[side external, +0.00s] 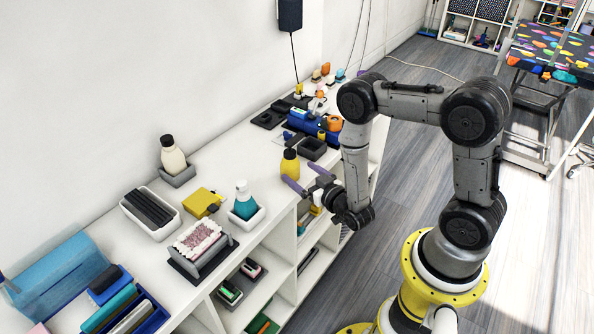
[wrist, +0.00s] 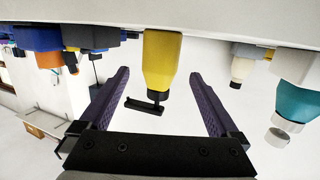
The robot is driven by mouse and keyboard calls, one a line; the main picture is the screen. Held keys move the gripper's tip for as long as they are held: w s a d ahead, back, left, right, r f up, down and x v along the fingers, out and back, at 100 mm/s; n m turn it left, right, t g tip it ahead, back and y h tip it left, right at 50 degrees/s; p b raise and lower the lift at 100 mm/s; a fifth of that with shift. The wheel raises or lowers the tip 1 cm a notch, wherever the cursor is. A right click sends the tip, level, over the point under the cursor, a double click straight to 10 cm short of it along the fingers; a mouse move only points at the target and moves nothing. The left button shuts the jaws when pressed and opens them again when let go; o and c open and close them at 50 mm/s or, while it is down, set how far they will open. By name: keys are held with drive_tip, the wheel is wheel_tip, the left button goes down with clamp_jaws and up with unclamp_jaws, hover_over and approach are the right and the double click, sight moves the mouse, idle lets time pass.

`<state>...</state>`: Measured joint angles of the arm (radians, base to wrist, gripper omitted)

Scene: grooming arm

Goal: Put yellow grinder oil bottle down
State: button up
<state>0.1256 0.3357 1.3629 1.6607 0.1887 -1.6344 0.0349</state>
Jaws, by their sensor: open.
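The yellow grinder oil bottle (side external: 290,166) with a black top stands upright on the white counter, near its front edge. In the wrist view the yellow bottle (wrist: 163,62) appears upside down, between and beyond the purple fingers. My gripper (side external: 307,177) is open just to the right of the bottle, its purple fingers pointing toward it. In the wrist view my gripper (wrist: 158,98) shows a wide gap on both sides of the bottle, with no finger touching it.
A teal bottle (side external: 244,204) in a white holder and a yellow box-like item (side external: 202,202) stand to the left. A black square holder (side external: 312,148) sits behind the yellow bottle. A cream bottle (side external: 172,155) stands near the wall. Open white counter lies between them.

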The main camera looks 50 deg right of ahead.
drive_tip(key=v, duration=0.5)
